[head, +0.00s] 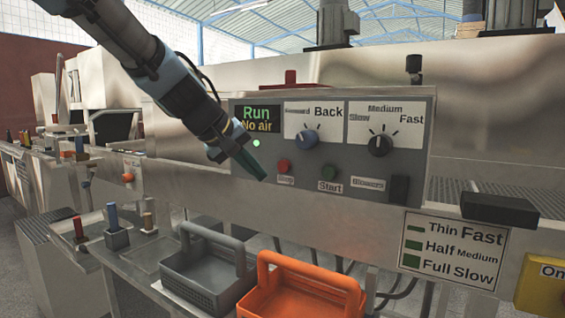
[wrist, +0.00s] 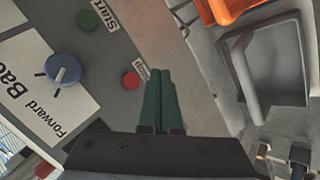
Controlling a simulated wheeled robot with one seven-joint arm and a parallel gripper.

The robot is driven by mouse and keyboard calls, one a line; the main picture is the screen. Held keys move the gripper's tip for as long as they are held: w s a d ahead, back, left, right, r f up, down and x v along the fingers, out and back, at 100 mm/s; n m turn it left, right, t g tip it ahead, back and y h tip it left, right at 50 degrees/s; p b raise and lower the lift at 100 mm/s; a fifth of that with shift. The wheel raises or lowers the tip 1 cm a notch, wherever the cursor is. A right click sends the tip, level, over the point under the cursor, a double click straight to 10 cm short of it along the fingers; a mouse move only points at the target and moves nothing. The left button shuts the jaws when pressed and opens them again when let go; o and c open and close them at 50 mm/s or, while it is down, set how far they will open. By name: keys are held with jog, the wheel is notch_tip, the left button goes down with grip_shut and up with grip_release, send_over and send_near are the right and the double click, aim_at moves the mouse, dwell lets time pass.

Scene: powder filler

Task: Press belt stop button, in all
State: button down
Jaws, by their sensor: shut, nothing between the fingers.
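The red button (head: 283,167), with a partly hidden label under it, sits on the grey control panel (head: 220,178). It also shows in the wrist view (wrist: 131,81), just left of my fingertips. My gripper (head: 262,177) is shut and empty, its green fingers together, in front of the panel and left of the red button in the head view. In the wrist view the fingertips (wrist: 159,72) overlap the label's edge; I cannot tell the gap to the panel. The green Start button (head: 328,186) is right of the red one. The display reads "Run" and "No air".
A blue Forward/Back knob (head: 307,137), a black speed knob (head: 380,145) and a Blowers switch (head: 399,188) share the panel. A grey basket (head: 203,262) and an orange basket (head: 300,295) stand below. Another red-orange button (head: 128,177) is at the left.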

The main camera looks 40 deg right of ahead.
aim_at(282, 172)
jog(key=shift+w+d+p, duration=0.25)
jog(key=shift+d+p, duration=0.15)
jog(key=shift+d, duration=0.5)
jog(key=shift+w+d+p, duration=0.2)
jog(key=shift+d+p, duration=0.2)
jog(key=shift+d, duration=0.55)
jog(key=shift+w+d+p, duration=0.25)
jog(key=shift+d+p, duration=0.15)
jog(key=shift+d, duration=0.5)
jog(key=shift+d, duration=0.1)
jog(key=shift+w+d, duration=0.15)
jog(key=shift+d, duration=0.15)
jog(key=shift+w+d+p, duration=0.1)
jog(key=shift+d+p, duration=0.2)
jog(key=shift+d, duration=0.15)
dwell(0.6)
jog(key=shift+a, duration=0.1)
jog(key=shift+s+a+b, duration=0.2)
jog(key=shift+a+b, duration=0.5)
jog(key=shift+a, duration=0.05)
jog(key=shift+s+a+b, duration=0.2)
jog(key=shift+a+b, duration=0.35)
jog(key=shift+a, duration=0.25)
jog(key=shift+s+a+b, duration=0.25)
jog(key=shift+a+b, duration=0.35)
jog(key=shift+a, duration=0.25)
jog(key=shift+s+a+b, duration=0.2)
jog(key=shift+a+b, duration=0.35)
jog(key=shift+a, duration=0.25)
